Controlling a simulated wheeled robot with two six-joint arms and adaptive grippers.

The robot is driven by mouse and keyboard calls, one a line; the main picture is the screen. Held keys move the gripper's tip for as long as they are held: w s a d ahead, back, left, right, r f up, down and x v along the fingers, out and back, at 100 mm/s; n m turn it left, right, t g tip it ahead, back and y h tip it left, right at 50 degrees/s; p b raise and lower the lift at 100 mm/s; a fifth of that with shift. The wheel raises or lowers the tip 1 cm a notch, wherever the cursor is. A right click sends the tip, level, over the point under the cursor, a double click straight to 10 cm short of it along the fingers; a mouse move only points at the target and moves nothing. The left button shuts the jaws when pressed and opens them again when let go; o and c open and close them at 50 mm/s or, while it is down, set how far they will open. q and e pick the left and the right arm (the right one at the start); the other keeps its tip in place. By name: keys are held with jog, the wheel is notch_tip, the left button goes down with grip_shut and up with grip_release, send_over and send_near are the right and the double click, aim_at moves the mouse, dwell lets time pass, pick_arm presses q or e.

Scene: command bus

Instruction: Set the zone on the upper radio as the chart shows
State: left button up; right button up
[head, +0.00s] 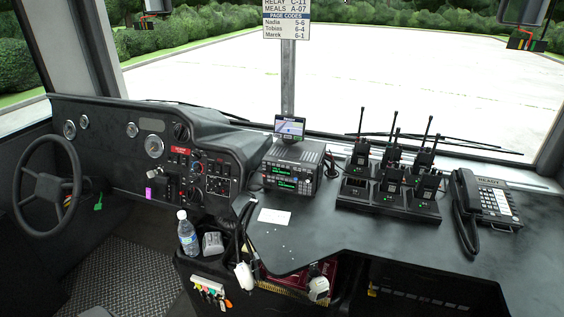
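The upper radio (293,172) is the top one of two stacked dark radios on the dash, with a lit green display too small to read. The lower radio (284,185) sits under it, also with a green display. The chart (287,20) hangs on the windshield post, its top cut off by the picture edge. Its visible lines read RELAY C-11 and MEALS A-07, then PAGE CODES: Nadia 5-6, Tobias 6-4, Marek 6-1. No zone line shows in the visible part. Neither of my grippers is in view.
A small screen (289,126) stands above the radios. Handheld radios in a charger (388,203) and a desk phone (487,203) stand to the right. A white card (274,216) lies before the radios. A bottle (187,235) and steering wheel (47,188) are left.

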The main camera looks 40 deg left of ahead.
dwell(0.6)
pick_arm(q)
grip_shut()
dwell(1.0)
